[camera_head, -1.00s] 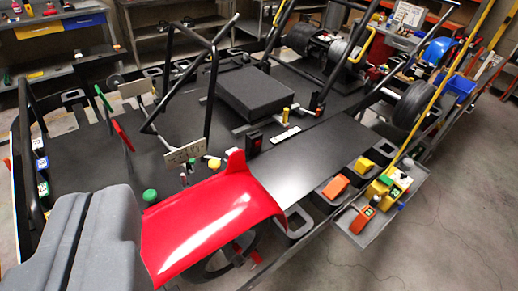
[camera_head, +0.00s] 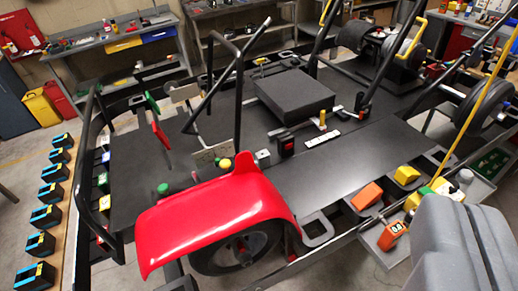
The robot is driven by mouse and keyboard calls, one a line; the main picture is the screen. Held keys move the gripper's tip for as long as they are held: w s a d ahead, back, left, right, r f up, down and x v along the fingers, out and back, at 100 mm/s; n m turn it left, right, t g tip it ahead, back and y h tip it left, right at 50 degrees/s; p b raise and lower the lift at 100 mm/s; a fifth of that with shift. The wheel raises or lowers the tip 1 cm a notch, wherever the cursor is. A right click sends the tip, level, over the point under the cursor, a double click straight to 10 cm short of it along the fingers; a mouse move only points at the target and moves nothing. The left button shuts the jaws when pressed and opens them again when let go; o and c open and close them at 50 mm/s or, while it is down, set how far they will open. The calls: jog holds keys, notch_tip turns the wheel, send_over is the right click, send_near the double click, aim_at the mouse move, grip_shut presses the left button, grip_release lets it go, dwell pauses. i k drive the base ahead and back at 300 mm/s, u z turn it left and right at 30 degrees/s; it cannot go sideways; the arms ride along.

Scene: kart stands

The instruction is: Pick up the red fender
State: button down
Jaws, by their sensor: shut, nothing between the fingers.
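The red fender (camera_head: 205,215) is a glossy curved shell with a raised tab at its back edge. It sits over a black wheel (camera_head: 240,252) at the near side of the black kart stand, left of centre. My gripper (camera_head: 452,205) shows as two grey padded fingers at the lower right, pressed together with a thin seam between them. It is empty and well to the right of the fender in the picture, apart from it. Part of the wheel is hidden under the fender.
A tray (camera_head: 385,258) with orange and yellow items is along the stand's near right side, partly behind my gripper. Bent black bars (camera_head: 238,90) rise behind the fender. A green knob (camera_head: 163,188) and yellow knob (camera_head: 225,164) stand close to it. Several batteries line the left bench (camera_head: 68,215).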

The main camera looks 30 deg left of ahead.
aim_at(183, 222)
jog(key=z, duration=0.1)
jog(key=i, duration=1)
jog(key=u, duration=0.1)
